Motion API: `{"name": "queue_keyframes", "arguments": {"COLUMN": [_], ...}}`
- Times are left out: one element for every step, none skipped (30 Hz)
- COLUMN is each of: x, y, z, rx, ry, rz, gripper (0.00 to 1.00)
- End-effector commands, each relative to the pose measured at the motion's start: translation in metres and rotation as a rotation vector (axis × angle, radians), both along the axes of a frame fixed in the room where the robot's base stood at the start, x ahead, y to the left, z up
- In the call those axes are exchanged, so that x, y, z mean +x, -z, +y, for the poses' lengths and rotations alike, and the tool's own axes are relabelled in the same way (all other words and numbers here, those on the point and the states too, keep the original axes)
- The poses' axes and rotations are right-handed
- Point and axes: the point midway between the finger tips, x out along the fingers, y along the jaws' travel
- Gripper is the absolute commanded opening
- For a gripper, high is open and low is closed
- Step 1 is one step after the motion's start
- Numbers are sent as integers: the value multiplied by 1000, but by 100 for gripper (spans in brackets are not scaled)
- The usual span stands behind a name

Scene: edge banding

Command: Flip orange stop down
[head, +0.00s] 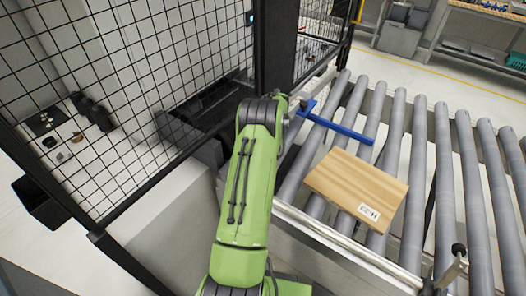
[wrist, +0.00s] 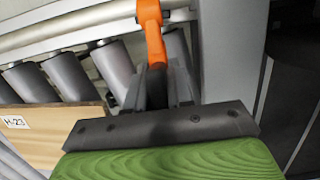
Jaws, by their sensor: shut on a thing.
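The orange stop (wrist: 152,35) shows in the wrist view as a narrow curved bar standing out at the top middle, by the conveyor's side rail. My gripper (wrist: 157,82) is dark and shut on the stop's lower part; the jaws hide where they meet it. In the head view my green arm reaches to the conveyor's near left edge and hides the stop and the gripper there.
A wooden board (head: 357,187) with a white label lies on the roller conveyor (head: 440,190). A blue bar (head: 335,125) crosses the rollers behind it. A black mesh fence (head: 130,90) stands close on the left. The rollers on the right are clear.

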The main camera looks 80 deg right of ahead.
Motion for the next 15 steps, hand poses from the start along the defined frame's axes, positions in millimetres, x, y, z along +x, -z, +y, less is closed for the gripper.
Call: {"name": "queue_keyframes", "arguments": {"x": [-1,-1,-1,-1,-1,-1,-1,-1,-1,0,0,0,0,0,0], "y": [0,1,3,4,5,6,7,8,9,9,10,10,11,11,11], "z": [0,0,0,0,0,0,0,0,0,0,0,0,0,0,0], "rx": [28,41,59,71,82,94,104,111,120,126,130,136,138,141,144], "ry": [3,2,3,3,3,3,3,4,2,2,3,1,1,1,1], "rz": [-11,-17,-25,-31,-35,-40,-44,-47,-50,-52,-55,-57,-58,-58,-60], "gripper": [0,0,0,0,0,0,0,0,0,0,0,0,0,0,0]}}
